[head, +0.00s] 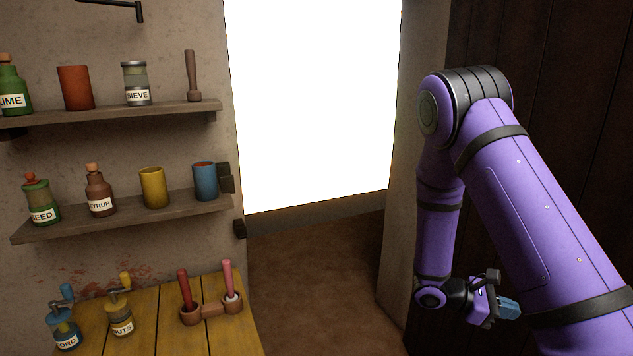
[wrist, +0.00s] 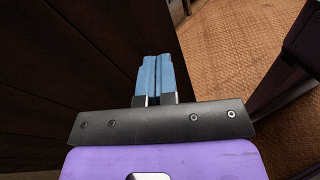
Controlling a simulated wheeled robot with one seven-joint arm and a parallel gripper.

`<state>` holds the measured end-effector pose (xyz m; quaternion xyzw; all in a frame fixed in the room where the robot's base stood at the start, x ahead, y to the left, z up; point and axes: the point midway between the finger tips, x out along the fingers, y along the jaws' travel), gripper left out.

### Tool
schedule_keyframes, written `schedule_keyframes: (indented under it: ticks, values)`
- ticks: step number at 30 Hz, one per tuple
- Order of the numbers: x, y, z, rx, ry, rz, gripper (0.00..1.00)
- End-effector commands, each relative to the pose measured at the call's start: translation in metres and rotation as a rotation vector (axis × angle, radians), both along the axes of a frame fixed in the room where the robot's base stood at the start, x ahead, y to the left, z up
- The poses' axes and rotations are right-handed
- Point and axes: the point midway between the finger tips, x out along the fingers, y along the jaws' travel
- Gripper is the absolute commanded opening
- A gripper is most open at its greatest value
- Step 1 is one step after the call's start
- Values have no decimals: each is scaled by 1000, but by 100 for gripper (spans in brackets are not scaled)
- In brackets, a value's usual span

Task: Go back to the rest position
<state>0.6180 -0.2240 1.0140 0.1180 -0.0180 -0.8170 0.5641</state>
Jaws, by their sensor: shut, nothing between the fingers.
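My gripper (head: 508,308) is at the lower right of the head view, at the end of my bent purple arm. Its blue fingers also show in the wrist view (wrist: 157,78), pressed together with nothing between them. The gripper is in front of the dark plank wall (head: 545,130) and well to the right of the yellow table. In the wrist view the fingers are over the brown floor and the dark planks, apart from any object.
An open bright doorway (head: 312,105) is in the middle. Left of it, an upper shelf (head: 150,112) and a lower shelf (head: 130,218) hold jars and cups. The brown floor (head: 315,285) between is clear.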

Motion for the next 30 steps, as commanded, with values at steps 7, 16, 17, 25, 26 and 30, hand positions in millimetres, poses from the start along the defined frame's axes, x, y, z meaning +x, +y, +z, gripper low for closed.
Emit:
schedule_keyframes:
  ticks: [7,16,17,25,26,30]
  values:
    - [-16,16,56,136,-216,-149,0]
    - [-41,39,115,311,-471,-305,0]
    - [-44,42,120,330,-496,-319,0]
    - [-71,65,167,498,-724,-435,0]
    - [-74,67,172,518,-749,-447,0]
    - [-89,80,195,608,-866,-498,0]
